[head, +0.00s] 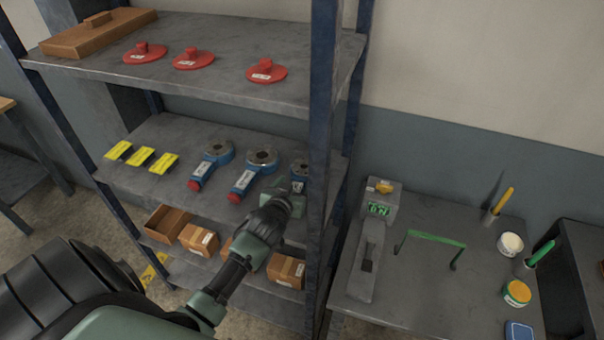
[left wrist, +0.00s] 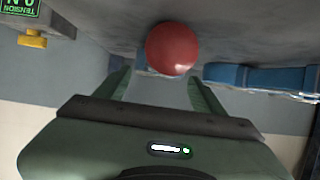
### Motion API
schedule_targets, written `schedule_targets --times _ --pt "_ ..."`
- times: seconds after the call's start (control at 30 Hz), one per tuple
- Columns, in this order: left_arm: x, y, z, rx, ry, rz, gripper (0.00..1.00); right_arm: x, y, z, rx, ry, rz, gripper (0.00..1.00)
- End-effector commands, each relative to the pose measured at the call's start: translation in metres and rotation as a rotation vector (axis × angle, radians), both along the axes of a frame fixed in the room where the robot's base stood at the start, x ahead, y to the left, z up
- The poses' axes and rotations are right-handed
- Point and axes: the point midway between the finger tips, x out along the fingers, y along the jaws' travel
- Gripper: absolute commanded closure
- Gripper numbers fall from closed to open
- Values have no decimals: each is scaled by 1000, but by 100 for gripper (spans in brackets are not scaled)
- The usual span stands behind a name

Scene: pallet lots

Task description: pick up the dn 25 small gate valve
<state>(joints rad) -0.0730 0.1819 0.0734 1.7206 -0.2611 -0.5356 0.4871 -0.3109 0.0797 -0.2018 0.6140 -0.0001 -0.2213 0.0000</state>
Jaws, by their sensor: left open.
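Three blue valve-like tools with round grey heads and red ends lie on the middle shelf: a left one (head: 212,163), a middle one (head: 250,174) and a right one (head: 300,170). Their labels are too small to read, so I cannot tell which is the DN 25. My left gripper (head: 288,192) is open at the right one and partly hides it. In the left wrist view, a red round end (left wrist: 172,48) is in front of the open fingers (left wrist: 160,90), with no visible grip. A blue body (left wrist: 262,78) lies to its right. My right gripper is not in view.
A blue rack post (head: 322,130) stands just right of the gripper. Yellow-labelled items (head: 140,157) lie left on the same shelf (head: 170,130). Red discs (head: 193,58) are on the shelf above, small boxes (head: 198,238) below. A grey bench (head: 420,285) stands at right.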

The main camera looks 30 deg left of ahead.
Motion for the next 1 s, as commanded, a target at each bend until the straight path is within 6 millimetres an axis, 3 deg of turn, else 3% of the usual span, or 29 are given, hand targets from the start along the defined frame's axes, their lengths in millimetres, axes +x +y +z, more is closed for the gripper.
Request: schedule_targets --times 0.2,0.5,0.53,0.77,1.0 --pt "23 7 -8 1 0 1 31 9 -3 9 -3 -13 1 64" --pt "26 8 -11 1 -1 0 31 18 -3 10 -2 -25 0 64" --pt "26 8 -11 1 0 0 34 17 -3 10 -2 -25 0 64" --pt "26 8 -11 1 0 0 98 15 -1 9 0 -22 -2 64" --pt "28 8 -5 4 -11 -2 100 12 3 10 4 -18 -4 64"
